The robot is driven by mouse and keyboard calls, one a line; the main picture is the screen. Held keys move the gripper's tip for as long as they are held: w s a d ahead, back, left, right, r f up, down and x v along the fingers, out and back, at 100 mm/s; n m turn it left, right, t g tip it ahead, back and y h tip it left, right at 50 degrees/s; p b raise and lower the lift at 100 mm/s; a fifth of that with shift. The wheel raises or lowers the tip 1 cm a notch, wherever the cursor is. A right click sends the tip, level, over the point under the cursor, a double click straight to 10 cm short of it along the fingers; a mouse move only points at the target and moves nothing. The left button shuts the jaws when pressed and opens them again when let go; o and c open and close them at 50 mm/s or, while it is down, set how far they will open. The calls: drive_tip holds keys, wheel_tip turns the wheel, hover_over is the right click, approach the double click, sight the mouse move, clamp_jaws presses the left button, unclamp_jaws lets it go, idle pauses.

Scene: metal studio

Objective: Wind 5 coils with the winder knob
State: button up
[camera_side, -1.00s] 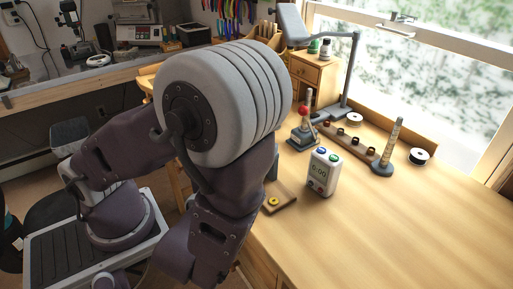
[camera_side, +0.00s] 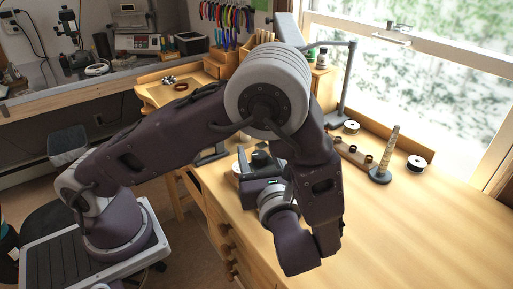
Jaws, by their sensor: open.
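My gripper (camera_side: 257,172) is partly in view left of the forearm, above the left part of the bench. Its fingertips are hard to make out against the dark wrist, and I see nothing held in it. The winder with its red knob, the white counter box and the small wooden pad with a yellow ring are hidden behind my arm. I cannot tell how far the gripper is from the knob. A tapered upright stick (camera_side: 391,150) on a dark round base stands to the right of my arm.
A wooden rail (camera_side: 347,150) with dark pieces on it lies left of the stick. White spools (camera_side: 352,127) (camera_side: 416,162) lie on the bench. A lamp (camera_side: 348,85) and small drawers (camera_side: 322,87) stand behind. The right part of the bench (camera_side: 430,230) is clear.

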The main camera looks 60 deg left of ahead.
drive_tip(key=shift+x, duration=1.05)
drive_tip(key=shift+c, duration=0.2)
clamp_jaws()
drive_tip(key=m+t+h, duration=0.1)
drive_tip(key=t, duration=0.1)
drive_tip(key=m+t+h, duration=0.1)
drive_tip(key=m+t, duration=0.1)
drive_tip(key=w+m+t+h, duration=0.1)
drive_tip(key=t, duration=0.1)
drive_tip(key=shift+d+m+h, duration=0.3)
drive_tip(key=shift+d+h, duration=0.05)
drive_tip(key=shift+h, duration=0.05)
drive_tip(key=shift+o, duration=0.2)
unclamp_jaws()
